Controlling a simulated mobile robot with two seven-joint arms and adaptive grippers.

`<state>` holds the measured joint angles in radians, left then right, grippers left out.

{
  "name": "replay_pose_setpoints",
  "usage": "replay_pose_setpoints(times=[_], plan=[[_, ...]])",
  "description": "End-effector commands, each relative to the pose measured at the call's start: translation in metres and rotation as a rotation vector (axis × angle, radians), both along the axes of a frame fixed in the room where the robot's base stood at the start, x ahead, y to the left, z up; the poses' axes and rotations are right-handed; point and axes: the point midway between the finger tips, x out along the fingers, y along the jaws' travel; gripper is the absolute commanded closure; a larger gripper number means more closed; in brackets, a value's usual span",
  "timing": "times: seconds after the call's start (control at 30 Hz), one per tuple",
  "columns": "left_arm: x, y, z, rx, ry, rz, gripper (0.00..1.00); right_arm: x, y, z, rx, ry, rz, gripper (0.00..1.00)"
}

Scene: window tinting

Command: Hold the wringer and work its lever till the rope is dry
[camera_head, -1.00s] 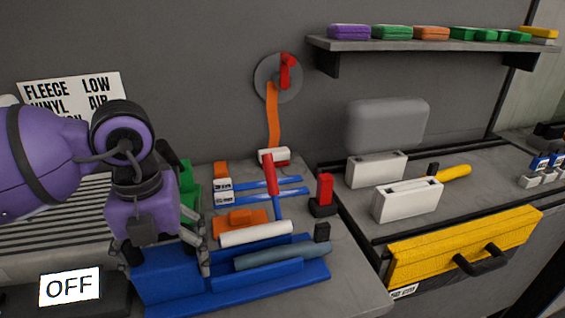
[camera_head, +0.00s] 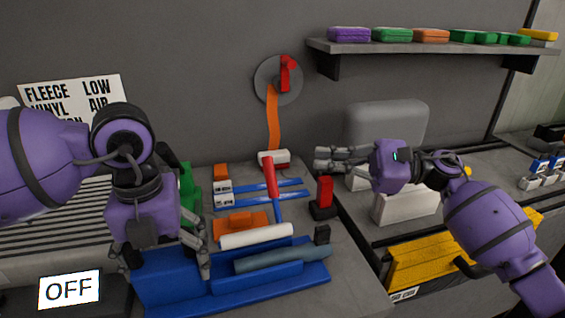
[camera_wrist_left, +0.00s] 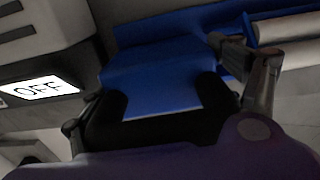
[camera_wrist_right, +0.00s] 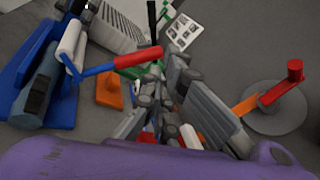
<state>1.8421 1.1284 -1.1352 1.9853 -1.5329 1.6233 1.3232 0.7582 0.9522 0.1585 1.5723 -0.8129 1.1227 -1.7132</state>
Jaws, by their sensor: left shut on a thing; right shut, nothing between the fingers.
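The blue wringer (camera_head: 300,276) stands on the bench, with a white roller (camera_head: 256,236) above a grey-blue roll (camera_head: 283,258); I cannot tell whether that roll is the rope. Its lever stands up with a red handle (camera_head: 270,176) and a blue shaft (camera_head: 277,209). My left gripper (camera_head: 168,262) is shut on the blue left end of the wringer, which shows between the fingers in the left wrist view (camera_wrist_left: 165,95). My right gripper (camera_head: 328,160) is shut and empty, right of the red handle and apart from it. The red handle also shows in the right wrist view (camera_wrist_right: 138,57).
A red upright piece (camera_head: 325,190) stands just below my right gripper. An orange strap (camera_head: 272,115) hangs from a wall disc. White boxes (camera_head: 405,205) and a yellow drawer front (camera_head: 410,262) lie to the right. A shelf (camera_head: 430,43) is above.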

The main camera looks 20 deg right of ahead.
Motion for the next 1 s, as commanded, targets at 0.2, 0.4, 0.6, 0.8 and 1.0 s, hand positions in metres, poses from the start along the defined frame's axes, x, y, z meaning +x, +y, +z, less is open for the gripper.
replay_pose_setpoints(times=[0.2, 0.4, 0.6, 0.8, 1.0], plan=[[0.0, 0.0, -0.001, -0.001, 0.0, 0.001, 0.77, 0.028, -0.006, 0.003, -0.394, -0.23, 0.035, 1.0], [0.0, 0.0, -0.001, -0.001, 0.0, 0.001, 0.77, 0.037, -0.006, 0.001, -0.495, -0.288, 0.046, 1.0], [0.0, 0.0, -0.001, -0.001, 0.0, 0.001, 0.77, 0.048, 0.023, -0.009, -0.493, -0.288, 0.049, 1.0], [0.0, 0.0, -0.001, -0.001, 0.0, 0.001, 0.77, 0.06, 0.054, -0.021, -0.491, -0.287, 0.047, 1.0], [0.0, 0.0, -0.001, -0.002, 0.0, 0.001, 0.77, 0.068, 0.072, -0.028, -0.492, -0.286, 0.045, 1.0]])
